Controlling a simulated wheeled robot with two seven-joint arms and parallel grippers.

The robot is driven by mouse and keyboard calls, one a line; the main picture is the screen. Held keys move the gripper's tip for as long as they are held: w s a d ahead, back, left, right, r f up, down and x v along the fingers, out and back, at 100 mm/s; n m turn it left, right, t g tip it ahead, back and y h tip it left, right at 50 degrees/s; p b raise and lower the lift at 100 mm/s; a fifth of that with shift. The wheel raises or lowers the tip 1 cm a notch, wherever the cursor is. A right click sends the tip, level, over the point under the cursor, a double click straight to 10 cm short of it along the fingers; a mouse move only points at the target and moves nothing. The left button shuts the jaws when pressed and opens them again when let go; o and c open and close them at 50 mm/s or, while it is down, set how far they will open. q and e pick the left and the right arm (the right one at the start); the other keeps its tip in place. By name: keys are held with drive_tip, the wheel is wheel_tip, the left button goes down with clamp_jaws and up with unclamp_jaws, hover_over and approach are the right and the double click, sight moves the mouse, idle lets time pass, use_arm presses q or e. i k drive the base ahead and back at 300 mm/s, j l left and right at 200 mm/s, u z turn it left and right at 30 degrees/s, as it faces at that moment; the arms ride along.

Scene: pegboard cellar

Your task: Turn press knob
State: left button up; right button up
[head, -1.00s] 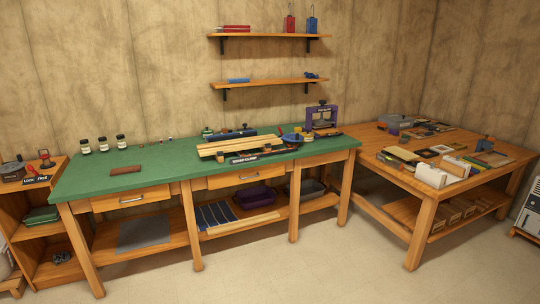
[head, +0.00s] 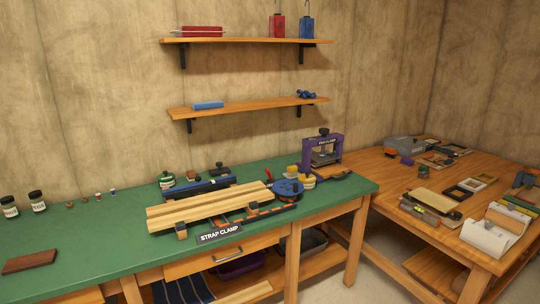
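A small purple press (head: 322,150) stands at the back right end of the green-topped bench. It has an upright frame with a label on its top bar. A dark knob (head: 324,132) sits on top of the frame. Nothing covers the knob in the head view. Neither of my grippers shows in the head view.
The green bench (head: 95,240) holds wooden boards (head: 205,208) by a strap clamp sign (head: 219,234), and a blue round tool (head: 289,190) in front of the press. A wooden table (head: 390,215) with several items stands to the right. Two wall shelves (head: 250,104) hang above.

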sight(323, 132)
drive_tip(key=i+j+z, duration=0.25)
drive_tip(key=i, duration=0.25)
drive_tip(key=i+j+z, duration=0.25)
drive_tip(key=i, duration=0.25)
drive_tip(key=i+l+u, duration=0.1)
drive_tip(key=u, duration=0.35)
drive_tip(key=l+u, duration=0.2)
drive_tip(key=u, duration=0.3)
drive_tip(key=i+l+u, duration=0.1)
drive_tip(key=u, duration=0.35)
drive_tip(key=l, duration=0.05)
